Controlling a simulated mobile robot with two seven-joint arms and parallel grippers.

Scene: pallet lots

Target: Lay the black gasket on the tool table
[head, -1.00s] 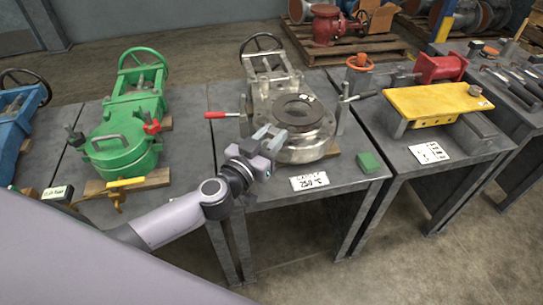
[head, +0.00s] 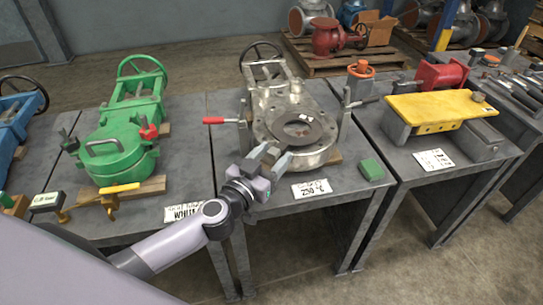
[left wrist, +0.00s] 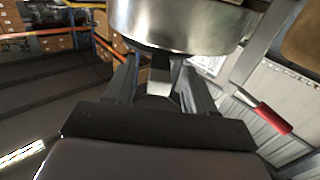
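The black gasket (head: 316,136), a flat dark ring with a white tag, lies on the round flange of the silver valve (head: 312,157) on the middle table. My left gripper (head: 271,153) is just in front of the flange at its left, below the gasket. Its fingers are apart with nothing held. In the left wrist view, the fingers (left wrist: 158,82) are spread under the silver flange (left wrist: 180,22); the gasket does not show there. A table with several tools (head: 520,88) stands at the far right, partly cut off. My right gripper is not in view.
A green block (head: 371,170) and a paper label (head: 311,188) lie at the middle table's front. A red-handled lever (head: 222,120) sticks out left of the valve. A green valve (head: 117,148) stands left; a yellow plate (head: 438,107) is on the table to the right.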

